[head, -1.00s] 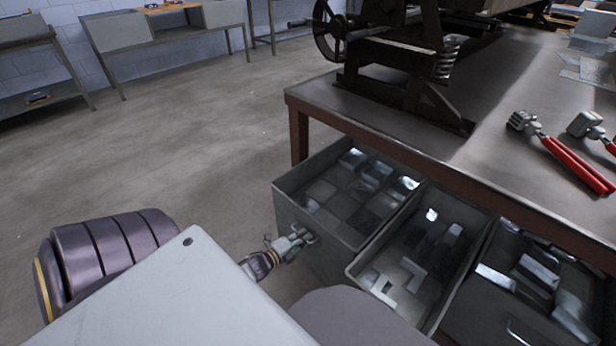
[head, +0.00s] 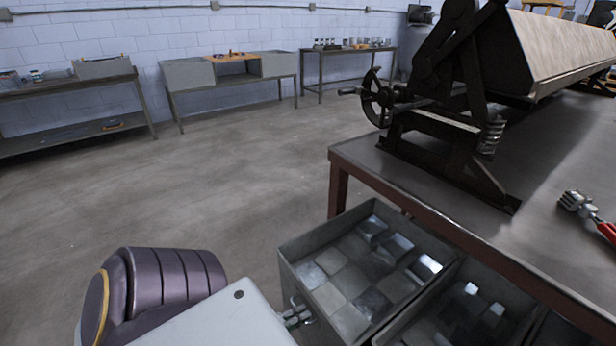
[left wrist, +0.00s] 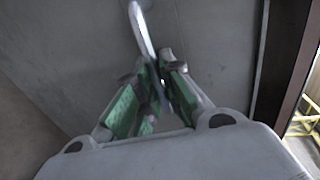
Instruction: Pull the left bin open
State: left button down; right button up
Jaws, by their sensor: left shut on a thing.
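The left bin (head: 283,272) is a grey metal drawer under the workbench, at the lower middle of the head view. It stands out past the bench edge and its inside shows, with several flat grey pieces in it. My left gripper (head: 297,318) is at its front face, partly hidden by my own arm. In the left wrist view, my left gripper (left wrist: 158,80) has its green-padded fingers closed around the lower part of the curved metal handle (left wrist: 140,28). The grey bin front (left wrist: 80,50) fills the background. My right gripper is not in view.
The workbench (head: 440,215) with a dark forming machine (head: 450,110) stands above and right of the bin. A second open bin (head: 425,325) with metal pieces sits to its right. A red-handled tool (head: 590,215) lies on the bench. The floor (head: 170,200) at left is clear.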

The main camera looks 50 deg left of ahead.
pick_arm(q)
jog(key=shift+s, duration=0.2)
jog(key=c, duration=1.5)
grip_release()
jog(key=shift+v, duration=5.95)
jog(key=shift+s, duration=0.1)
